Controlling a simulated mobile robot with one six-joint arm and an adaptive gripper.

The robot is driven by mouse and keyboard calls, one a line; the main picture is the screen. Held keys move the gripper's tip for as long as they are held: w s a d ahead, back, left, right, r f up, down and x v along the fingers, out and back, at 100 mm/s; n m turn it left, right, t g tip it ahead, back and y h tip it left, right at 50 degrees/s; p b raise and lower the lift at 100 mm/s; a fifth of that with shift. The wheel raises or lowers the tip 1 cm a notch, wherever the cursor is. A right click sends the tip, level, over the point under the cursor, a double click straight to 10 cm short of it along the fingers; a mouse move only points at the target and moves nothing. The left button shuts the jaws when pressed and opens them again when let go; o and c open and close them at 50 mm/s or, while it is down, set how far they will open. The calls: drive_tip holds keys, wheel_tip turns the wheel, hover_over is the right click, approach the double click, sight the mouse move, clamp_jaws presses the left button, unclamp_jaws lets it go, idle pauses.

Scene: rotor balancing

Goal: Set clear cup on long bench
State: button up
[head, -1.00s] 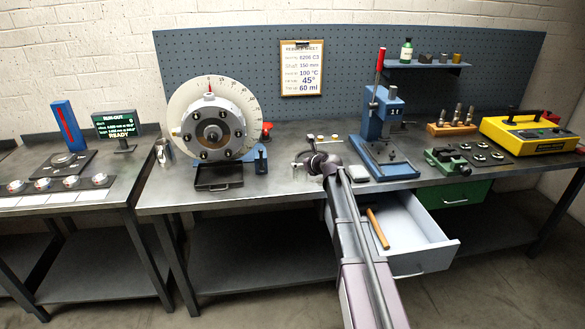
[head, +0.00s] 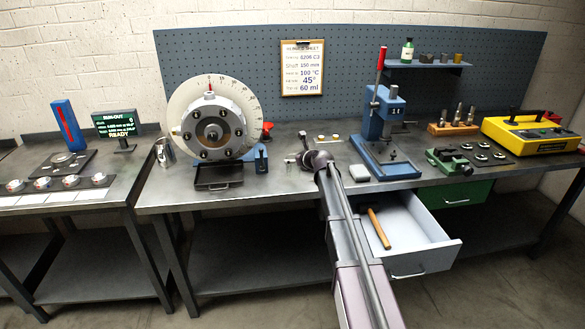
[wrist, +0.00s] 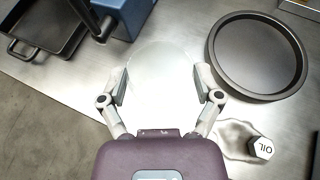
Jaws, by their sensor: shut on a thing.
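The clear cup (wrist: 160,68) shows in the wrist view as a pale, see-through round shape between my two fingers. My gripper (wrist: 160,84) is shut on it, one finger pad on each side. Whether the cup's base touches the bench top is hard to tell. In the head view my gripper (head: 301,158) is over the long bench (head: 270,182), right of the rotor stand and behind the open drawer. The cup cannot be made out there.
A blue block (wrist: 128,14) and a black tray (wrist: 40,48) are upper left. The drawer (head: 425,245) stands open, holding a hammer (head: 378,228).

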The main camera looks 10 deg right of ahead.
drive_tip(key=shift+f+b, duration=1.05)
drive_tip(key=shift+f, duration=0.3)
drive_tip(key=shift+f, duration=0.1)
drive_tip(key=o, duration=0.9)
drive_tip(key=shift+r, duration=0.25)
drive_tip(key=p+v, duration=0.5)
drive_tip(key=v, duration=0.7)
drive_tip(key=shift+f, duration=0.15)
drive_tip(key=shift+s, duration=0.15)
